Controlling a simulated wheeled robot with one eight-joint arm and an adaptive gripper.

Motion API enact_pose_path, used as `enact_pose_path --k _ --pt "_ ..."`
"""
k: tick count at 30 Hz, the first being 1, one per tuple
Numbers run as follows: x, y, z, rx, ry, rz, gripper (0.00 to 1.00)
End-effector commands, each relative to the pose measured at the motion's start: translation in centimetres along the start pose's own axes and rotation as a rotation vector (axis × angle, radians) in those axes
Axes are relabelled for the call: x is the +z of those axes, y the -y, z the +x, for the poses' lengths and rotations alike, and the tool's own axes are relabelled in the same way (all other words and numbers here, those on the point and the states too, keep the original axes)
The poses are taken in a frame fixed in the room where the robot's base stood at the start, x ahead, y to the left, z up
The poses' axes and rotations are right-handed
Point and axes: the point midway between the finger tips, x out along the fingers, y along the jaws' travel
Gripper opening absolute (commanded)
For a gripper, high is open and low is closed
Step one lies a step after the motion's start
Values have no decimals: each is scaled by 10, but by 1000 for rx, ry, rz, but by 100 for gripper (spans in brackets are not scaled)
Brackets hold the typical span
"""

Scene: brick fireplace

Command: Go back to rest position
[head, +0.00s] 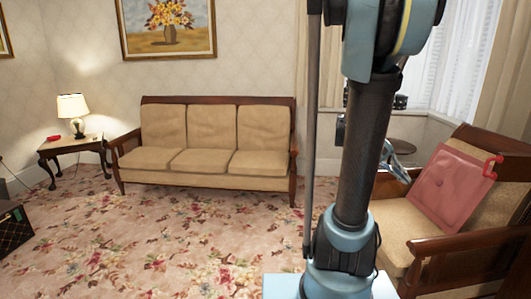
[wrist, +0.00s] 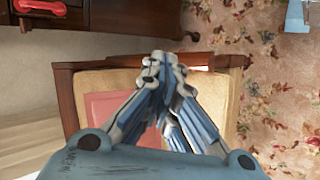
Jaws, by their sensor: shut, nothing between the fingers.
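My gripper (wrist: 163,62) is shut and empty in the wrist view, its light blue and grey fingers meeting at the tips. It hangs above the tan armchair (wrist: 105,82) and partly covers the pink cushion (wrist: 103,108). In the head view my gripper (head: 398,165) shows only partly, behind my arm and left of the cushion (head: 452,188). My upright arm hides the rest of it. I cannot tell how high it is above the chair.
The wooden-framed armchair (head: 398,228) stands close on the right. A red object (head: 492,166) is at the cushion's upper right edge. A tan sofa (head: 205,160) stands against the back wall, beside a lamp table (head: 72,149). The flowered carpet (head: 150,235) is clear in the middle.

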Motion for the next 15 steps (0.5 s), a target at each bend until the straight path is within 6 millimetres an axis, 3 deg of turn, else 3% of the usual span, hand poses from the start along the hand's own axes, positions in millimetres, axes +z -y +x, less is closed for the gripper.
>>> enact_pose_path --k 15 --pt "68 123 -47 -431 -230 -124 0"
